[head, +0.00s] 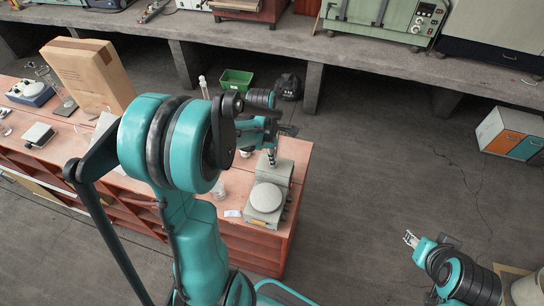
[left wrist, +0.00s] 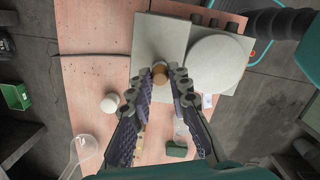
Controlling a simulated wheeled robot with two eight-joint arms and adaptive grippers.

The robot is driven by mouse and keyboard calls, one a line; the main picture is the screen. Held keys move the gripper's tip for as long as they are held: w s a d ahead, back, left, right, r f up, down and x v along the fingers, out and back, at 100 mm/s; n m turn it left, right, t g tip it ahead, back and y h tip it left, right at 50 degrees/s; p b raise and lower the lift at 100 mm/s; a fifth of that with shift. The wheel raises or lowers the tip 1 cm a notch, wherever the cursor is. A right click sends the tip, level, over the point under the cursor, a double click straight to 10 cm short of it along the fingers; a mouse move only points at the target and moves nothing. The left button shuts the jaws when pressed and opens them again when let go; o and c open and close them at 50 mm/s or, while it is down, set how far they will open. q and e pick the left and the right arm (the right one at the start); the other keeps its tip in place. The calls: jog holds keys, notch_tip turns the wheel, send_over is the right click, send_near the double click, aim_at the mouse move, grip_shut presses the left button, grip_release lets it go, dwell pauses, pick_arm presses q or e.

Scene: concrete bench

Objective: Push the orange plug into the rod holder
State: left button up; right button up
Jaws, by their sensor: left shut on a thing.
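The orange plug (left wrist: 159,71) is a small orange-brown cylinder between the fingertips of my left gripper (left wrist: 161,76) in the left wrist view. The gripper is shut on it, over the near part of a pale grey block (left wrist: 160,35) that looks like the rod holder. I cannot tell whether the plug touches the block or sits in a hole. In the head view my left gripper (head: 271,158) points down at the grey block (head: 283,172), and the plug cannot be made out. My right gripper (head: 411,239) is far off to the right over the floor, too small to read.
A grey device with a round pale plate (head: 266,197) stands beside the block on the reddish bench (head: 245,240). A white ball (left wrist: 110,103) and a dark green piece (left wrist: 176,149) lie near my left fingers. A cardboard box (head: 90,75) stands farther left.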

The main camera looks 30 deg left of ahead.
pick_arm(q)
jog(key=shift+f+b, duration=0.8)
dwell(0.6)
jog(key=o, duration=1.2)
jog(key=shift+r, duration=0.2)
jog(key=shift+r+p, duration=2.55)
jog(key=shift+r, duration=0.85)
jog(key=shift+s+f, duration=0.1)
